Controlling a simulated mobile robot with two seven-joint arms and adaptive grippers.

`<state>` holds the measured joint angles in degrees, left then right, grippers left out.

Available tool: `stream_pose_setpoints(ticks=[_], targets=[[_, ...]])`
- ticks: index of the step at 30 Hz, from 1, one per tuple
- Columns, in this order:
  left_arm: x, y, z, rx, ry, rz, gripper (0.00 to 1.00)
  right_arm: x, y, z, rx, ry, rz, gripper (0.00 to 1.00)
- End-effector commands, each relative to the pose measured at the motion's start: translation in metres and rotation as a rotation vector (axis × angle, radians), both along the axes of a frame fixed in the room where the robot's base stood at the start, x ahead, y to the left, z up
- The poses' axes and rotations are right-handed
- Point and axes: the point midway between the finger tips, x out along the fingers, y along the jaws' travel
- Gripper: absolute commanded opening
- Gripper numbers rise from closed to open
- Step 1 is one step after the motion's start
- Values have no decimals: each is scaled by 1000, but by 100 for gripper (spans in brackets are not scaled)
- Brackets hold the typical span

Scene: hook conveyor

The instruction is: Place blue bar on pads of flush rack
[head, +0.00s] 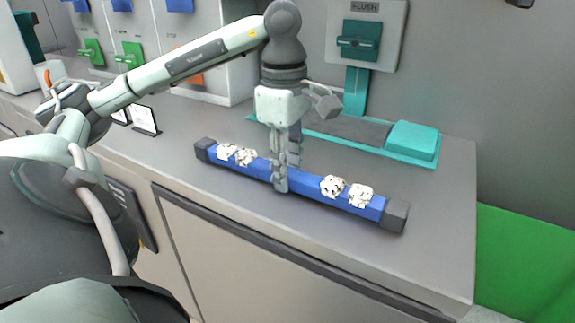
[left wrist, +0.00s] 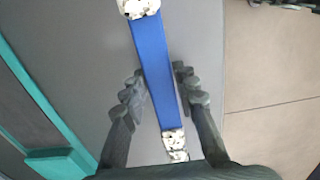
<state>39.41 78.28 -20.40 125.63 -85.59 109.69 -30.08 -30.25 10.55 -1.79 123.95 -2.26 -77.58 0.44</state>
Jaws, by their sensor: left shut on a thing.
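The blue bar (head: 310,190) has dark end caps and black-and-white speckled lumps in pairs on either side of its middle. It lies level, at or just above the grey counter, in front of the flush rack; I cannot tell whether it touches the counter. My left gripper (head: 281,178) points down, shut on the bar's middle. In the left wrist view, the bar (left wrist: 155,70) runs between the two fingers (left wrist: 158,85). The flush rack (head: 437,162) is a teal-edged base behind the bar, with a dark flat area and a raised teal block at its right. My right gripper is not in view.
A wall panel marked FLUSH (head: 364,10) with a teal fixture stands behind the rack. Cabinets with green and blue fittings and small dark stands (head: 145,122) are at the left. The counter (head: 430,250) is bare in front; its right edge drops to a green area.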

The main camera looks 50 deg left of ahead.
Motion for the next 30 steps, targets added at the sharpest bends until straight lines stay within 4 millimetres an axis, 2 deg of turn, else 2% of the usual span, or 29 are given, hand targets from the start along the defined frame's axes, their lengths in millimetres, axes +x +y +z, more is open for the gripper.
stream_pose_setpoints(ticks=[6, 7, 12, 23, 26, 30], targets=[[0, 0, -2, -1, -1, 0, 0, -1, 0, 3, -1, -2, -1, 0], [0, 0, -3, 0, 0, 0, 31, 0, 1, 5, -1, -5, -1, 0], [0, 0, -2, 0, 0, 0, 49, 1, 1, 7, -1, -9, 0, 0], [0, 0, 2, 0, 0, 0, 49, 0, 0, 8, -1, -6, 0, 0], [1, 0, 16, -2, -5, 0, 49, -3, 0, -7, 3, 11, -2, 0], [0, 1, 47, -1, -4, 0, 49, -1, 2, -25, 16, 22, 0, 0]])
